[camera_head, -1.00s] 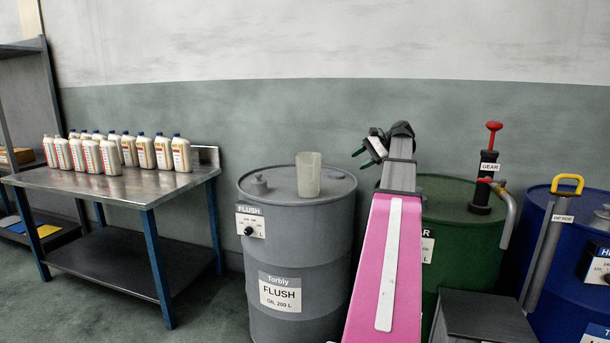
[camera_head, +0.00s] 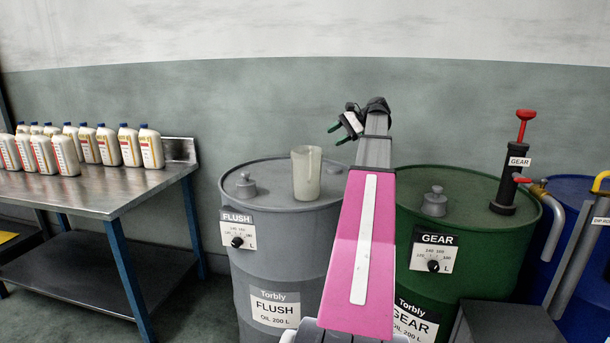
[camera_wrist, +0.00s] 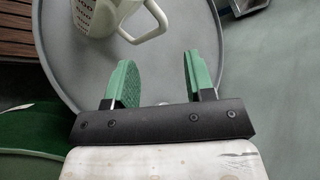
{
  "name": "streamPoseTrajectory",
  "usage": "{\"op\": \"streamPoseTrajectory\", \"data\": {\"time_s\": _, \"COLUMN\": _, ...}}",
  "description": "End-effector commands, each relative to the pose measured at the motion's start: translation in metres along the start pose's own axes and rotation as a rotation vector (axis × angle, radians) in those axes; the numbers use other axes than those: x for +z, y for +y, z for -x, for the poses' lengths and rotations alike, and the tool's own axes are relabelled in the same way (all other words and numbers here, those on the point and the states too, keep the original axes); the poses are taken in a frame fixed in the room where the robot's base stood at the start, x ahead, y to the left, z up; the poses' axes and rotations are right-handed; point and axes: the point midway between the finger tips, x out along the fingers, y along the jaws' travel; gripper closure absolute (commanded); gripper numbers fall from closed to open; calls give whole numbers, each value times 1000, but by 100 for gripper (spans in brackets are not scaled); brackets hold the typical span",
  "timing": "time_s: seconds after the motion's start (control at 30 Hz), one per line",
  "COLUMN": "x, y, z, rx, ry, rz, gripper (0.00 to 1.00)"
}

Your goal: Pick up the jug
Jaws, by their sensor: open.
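The jug (camera_head: 306,173) is a pale, translucent vessel standing upright on top of the grey FLUSH drum (camera_head: 290,237). In the wrist view the jug (camera_wrist: 98,18) shows at the top left, cut off by the picture edge, with its handle toward the right. My gripper (camera_head: 337,134) is up and to the right of the jug in the head view. In the wrist view my gripper (camera_wrist: 155,78) has its two green fingers apart with nothing between them. The jug lies beyond the fingertips, apart from them.
A green GEAR drum (camera_head: 415,290) with a red-handled pump (camera_head: 512,170) stands at the right. A small capped bung (camera_head: 245,185) sits on the grey drum's lid. A metal table (camera_head: 90,192) with several oil bottles (camera_head: 108,145) stands at the left. A blue drum (camera_head: 585,300) is far right.

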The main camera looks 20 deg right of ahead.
Motion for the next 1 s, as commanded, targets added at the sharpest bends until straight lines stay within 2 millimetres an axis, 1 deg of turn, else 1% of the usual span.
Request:
{"op": "streamPoseTrajectory", "data": {"time_s": 0.03, "x": 1, "y": 1, "z": -10, "rx": 1, "ry": -1, "rz": 0, "gripper": 51}}
{"op": "streamPoseTrajectory", "data": {"time_s": 0.13, "x": 1, "y": 1, "z": -25, "rx": 1, "ry": -1, "rz": 1, "gripper": 51}}
{"op": "streamPoseTrajectory", "data": {"time_s": 0.43, "x": 0, "y": 0, "z": -46, "rx": 1, "ry": 0, "rz": 0, "gripper": 51}}
{"op": "streamPoseTrajectory", "data": {"time_s": 0.7, "x": -1, "y": -1, "z": -82, "rx": 0, "ry": 0, "rz": 1, "gripper": 51}}
{"op": "streamPoseTrajectory", "data": {"time_s": 0.8, "x": -2, "y": -1, "z": -87, "rx": -1, "ry": 2, "rz": 1, "gripper": 51}}
{"op": "streamPoseTrajectory", "data": {"time_s": 0.97, "x": -2, "y": -1, "z": -87, "rx": -1, "ry": 2, "rz": 1, "gripper": 51}}
{"op": "streamPoseTrajectory", "data": {"time_s": 1.0, "x": -2, "y": -1, "z": -87, "rx": -1, "ry": 2, "rz": 0, "gripper": 57}}
